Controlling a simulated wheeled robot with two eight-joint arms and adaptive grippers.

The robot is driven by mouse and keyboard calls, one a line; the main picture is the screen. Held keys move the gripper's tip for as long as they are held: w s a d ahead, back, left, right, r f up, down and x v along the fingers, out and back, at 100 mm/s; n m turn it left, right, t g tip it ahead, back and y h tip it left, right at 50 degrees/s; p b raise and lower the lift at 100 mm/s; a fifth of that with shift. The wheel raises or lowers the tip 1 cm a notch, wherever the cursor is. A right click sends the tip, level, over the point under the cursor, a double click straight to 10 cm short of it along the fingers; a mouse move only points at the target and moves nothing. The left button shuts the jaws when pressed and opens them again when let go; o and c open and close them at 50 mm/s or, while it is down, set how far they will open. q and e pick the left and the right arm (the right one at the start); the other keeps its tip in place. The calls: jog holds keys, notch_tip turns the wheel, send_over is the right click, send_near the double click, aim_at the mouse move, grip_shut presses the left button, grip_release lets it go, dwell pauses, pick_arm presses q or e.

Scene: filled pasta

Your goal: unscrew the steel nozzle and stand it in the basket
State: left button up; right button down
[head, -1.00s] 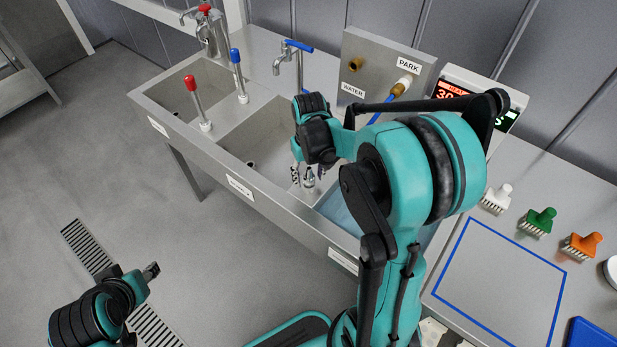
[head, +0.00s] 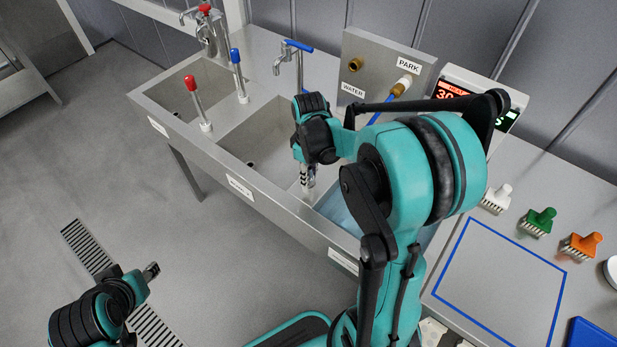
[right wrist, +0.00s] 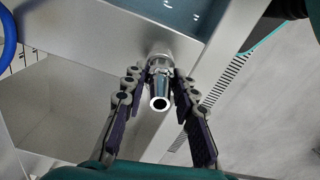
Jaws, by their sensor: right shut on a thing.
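The steel nozzle (right wrist: 160,92) is a shiny tapered tube with a dark bore facing the right wrist camera. Its wider base sits at the divider between two sink basins. My right gripper (right wrist: 158,72) has its fingers on both sides of the nozzle, shut on it. In the head view my right gripper (head: 308,180) is low at the divider, and its wrist hides part of the nozzle. My left gripper (head: 151,271) is over the floor at lower left, away from the sink; its jaw gap is unclear. I cannot make out the basket clearly.
A panel (head: 368,65) labelled WATER and PARK stands behind. White, green (head: 540,219) and orange brushes lie on the right counter, beside a blue-outlined square. Free counter lies inside the outline.

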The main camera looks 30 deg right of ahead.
jog(key=n, duration=0.3)
jog(key=shift+n, duration=0.3)
jog(key=n, duration=0.2)
jog(key=shift+n, duration=0.4)
jog(key=n, duration=0.8)
jog(key=shift+n, duration=0.3)
jog(key=n, duration=0.2)
jog(key=shift+n, duration=0.3)
jog(key=n, duration=0.3)
jog(key=shift+r, duration=0.1)
jog(key=shift+n, duration=0.3)
